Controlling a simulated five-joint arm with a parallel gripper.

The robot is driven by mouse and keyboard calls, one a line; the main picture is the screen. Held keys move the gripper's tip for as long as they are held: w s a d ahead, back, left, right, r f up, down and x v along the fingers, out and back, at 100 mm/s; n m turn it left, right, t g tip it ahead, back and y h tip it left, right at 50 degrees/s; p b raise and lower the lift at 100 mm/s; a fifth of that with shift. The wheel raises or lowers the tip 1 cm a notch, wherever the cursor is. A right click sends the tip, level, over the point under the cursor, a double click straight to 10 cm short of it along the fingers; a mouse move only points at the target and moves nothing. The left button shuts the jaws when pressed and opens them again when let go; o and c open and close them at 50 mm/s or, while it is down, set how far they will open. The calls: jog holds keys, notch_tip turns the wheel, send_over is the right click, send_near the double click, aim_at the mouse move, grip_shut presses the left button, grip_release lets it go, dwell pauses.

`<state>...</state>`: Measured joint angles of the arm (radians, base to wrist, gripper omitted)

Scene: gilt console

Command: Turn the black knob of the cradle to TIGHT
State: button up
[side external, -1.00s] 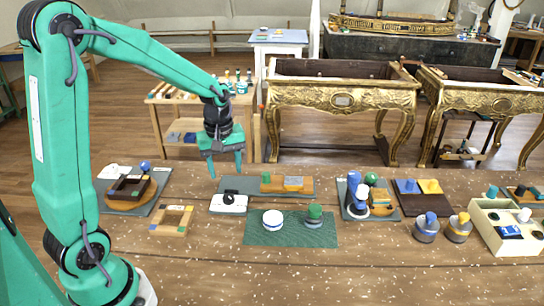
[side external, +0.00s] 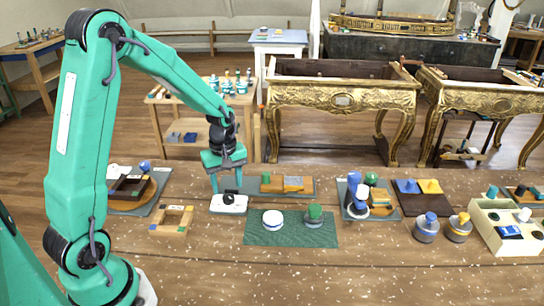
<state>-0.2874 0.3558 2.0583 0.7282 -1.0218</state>
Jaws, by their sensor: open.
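The cradle (side external: 250,185) is a dark grey plate near the back of the table, with a wooden block carrying green, yellow and grey parts on its right. At its front left is a white block (side external: 219,209) bearing the black knob (side external: 228,198). My gripper (side external: 227,188) points down over the knob, fingers open. One finger is to the left of the knob and the other to its upper right. I cannot tell whether they touch it. The knob's pointer and any TIGHT mark are too small to read.
A green mat (side external: 290,236) with a white round jar and a green-topped one lies in front. A grey board (side external: 350,213) with blue and green pieces stands to the right. The front of the table is clear.

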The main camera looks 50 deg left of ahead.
aim_at(228, 197)
jog(key=shift+f, duration=2.05)
jog(key=shift+c, duration=0.2)
jog(key=c, duration=0.9)
